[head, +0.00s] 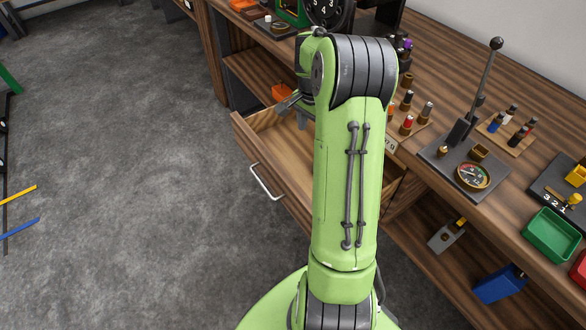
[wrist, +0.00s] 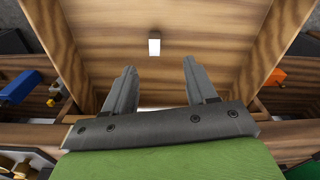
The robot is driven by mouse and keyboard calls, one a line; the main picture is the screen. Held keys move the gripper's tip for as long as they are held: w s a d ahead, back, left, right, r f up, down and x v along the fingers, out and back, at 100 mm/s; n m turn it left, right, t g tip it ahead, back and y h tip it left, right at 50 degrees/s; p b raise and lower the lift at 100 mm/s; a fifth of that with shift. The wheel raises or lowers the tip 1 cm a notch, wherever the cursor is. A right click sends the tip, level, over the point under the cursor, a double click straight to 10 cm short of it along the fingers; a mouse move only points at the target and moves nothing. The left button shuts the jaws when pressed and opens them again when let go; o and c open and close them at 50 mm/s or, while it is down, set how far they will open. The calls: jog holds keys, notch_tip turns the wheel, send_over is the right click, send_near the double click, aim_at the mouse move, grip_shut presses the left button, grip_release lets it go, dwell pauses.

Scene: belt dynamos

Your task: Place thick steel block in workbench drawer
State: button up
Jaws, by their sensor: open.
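The workbench drawer (head: 285,175) is pulled open in the head view, with its handle on the front. Its wooden floor and walls also fill much of the wrist view (wrist: 205,40). A small pale block (wrist: 154,45), which looks like the steel block, is inside the drawer, apart from the walls. My gripper (wrist: 159,68) is open, its two fingers spread over the drawer, with the block beyond the fingertips and nothing between them. In the head view, my gripper (head: 290,103) shows over the drawer's far-left part; my arm hides much of the drawer.
The wooden workbench top carries a lever stand with a gauge (head: 473,176), several small cylinders and a green tray (head: 552,235). A blue bin (head: 499,284) sits on the lower shelf. The grey floor (head: 120,180) at left is mostly clear.

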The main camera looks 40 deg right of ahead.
jog(key=s+a+r+n+t+h, duration=0.1)
jog(key=a+r+n, duration=0.4)
jog(key=a+r, duration=0.5)
jog(key=s+a+r+n+t+y, duration=0.1)
jog(key=s+a+r+n+t, duration=0.2)
jog(key=s+a+n, duration=0.9)
jog(key=s+a+t, duration=0.1)
jog(key=s+a, duration=0.4)
jog(key=a, duration=0.1)
jog(key=shift+a+y, duration=0.15)
jog(key=shift+y, duration=0.15)
